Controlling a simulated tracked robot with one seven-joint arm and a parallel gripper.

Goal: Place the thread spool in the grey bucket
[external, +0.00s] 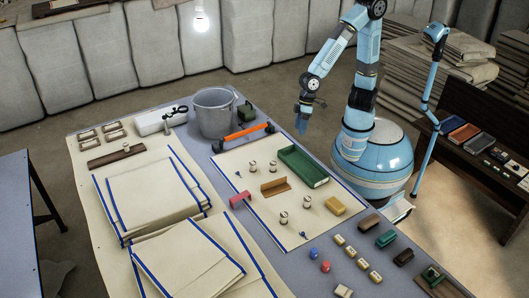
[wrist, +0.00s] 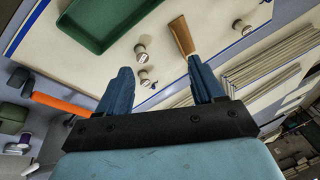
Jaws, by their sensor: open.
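Several small pale spools with dark ends stand on the blue-edged cream sheet in the external view, among them a back left spool (external: 252,165), a second spool (external: 273,167) and a front spool (external: 283,217). The grey bucket (external: 214,112) stands upright at the far edge of the table. My gripper (external: 303,118) hangs above the table's far right side, apart from the bucket and spools. In the wrist view my gripper (wrist: 160,76) is open and empty; spools (wrist: 141,52) show beyond and between its fingers. I cannot make out the bucket there.
A green tray (external: 304,167), a brown angled block (external: 275,187) and a yellow block (external: 335,206) share the sheet. An orange-handled tool (external: 249,130) lies beside the bucket. Folded cloth stacks (external: 150,195) fill the left. Blue and red pieces (external: 314,253) stand at front right.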

